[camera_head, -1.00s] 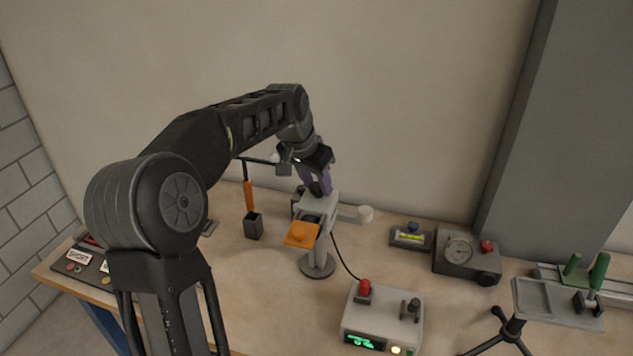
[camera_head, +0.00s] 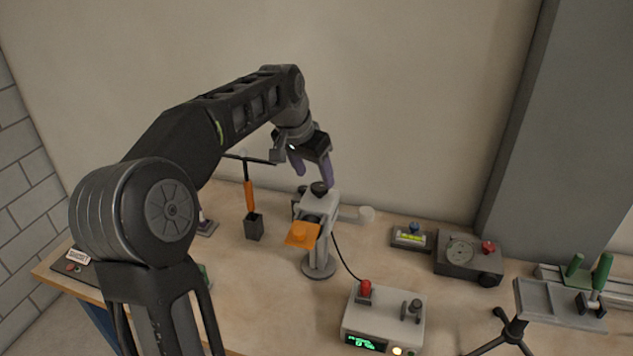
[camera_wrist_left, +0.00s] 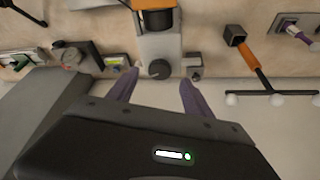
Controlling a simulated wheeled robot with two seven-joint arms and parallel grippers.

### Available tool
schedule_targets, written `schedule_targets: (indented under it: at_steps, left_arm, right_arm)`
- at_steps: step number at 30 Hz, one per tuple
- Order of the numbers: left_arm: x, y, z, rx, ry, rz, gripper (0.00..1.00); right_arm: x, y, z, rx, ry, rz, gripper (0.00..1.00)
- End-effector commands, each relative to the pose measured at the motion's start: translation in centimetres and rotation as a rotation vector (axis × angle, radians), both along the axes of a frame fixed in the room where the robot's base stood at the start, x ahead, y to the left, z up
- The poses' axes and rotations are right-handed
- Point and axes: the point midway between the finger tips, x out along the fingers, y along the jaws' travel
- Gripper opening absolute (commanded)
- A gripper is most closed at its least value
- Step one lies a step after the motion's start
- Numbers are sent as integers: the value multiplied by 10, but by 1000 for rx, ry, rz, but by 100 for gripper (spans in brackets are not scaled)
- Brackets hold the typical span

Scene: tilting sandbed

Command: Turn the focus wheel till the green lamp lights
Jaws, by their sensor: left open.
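A grey stand (camera_head: 318,240) with an orange plate (camera_head: 301,235) on its front stands mid-bench. A dark round knob (camera_head: 319,188), which looks like the focus wheel, sits on its top; it also shows in the left wrist view (camera_wrist_left: 159,69). My left gripper (camera_head: 313,177) is open and empty just above the knob, its purple fingers apart on either side in the wrist view (camera_wrist_left: 158,82). A white control box (camera_head: 383,315) has a green-lit display (camera_head: 366,343) and a glowing pale yellow lamp (camera_head: 397,351). I cannot make out a lit green lamp beside it.
An orange-handled T-shaped tool (camera_head: 249,195) stands in a dark holder (camera_head: 254,227) left of the stand. A level (camera_head: 411,238), a grey gauge box (camera_head: 467,257) and a tripod platform (camera_head: 545,305) are to the right. A cable runs from stand to control box.

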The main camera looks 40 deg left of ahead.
Motion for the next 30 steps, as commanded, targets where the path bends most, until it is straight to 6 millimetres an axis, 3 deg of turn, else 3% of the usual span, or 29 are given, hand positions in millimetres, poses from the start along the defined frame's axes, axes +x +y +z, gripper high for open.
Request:
schedule_targets:
  at_steps: [3,9,30]
  left_arm:
    - [-7,0,19,1,-4,-1,59]
    - [-15,0,36,0,-1,0,59]
    - [-15,0,36,-1,0,0,59]
  right_arm:
    - [0,0,-3,1,-1,1,36]
    - [1,0,-4,2,-2,1,36]
    - [1,0,-4,2,-3,0,36]
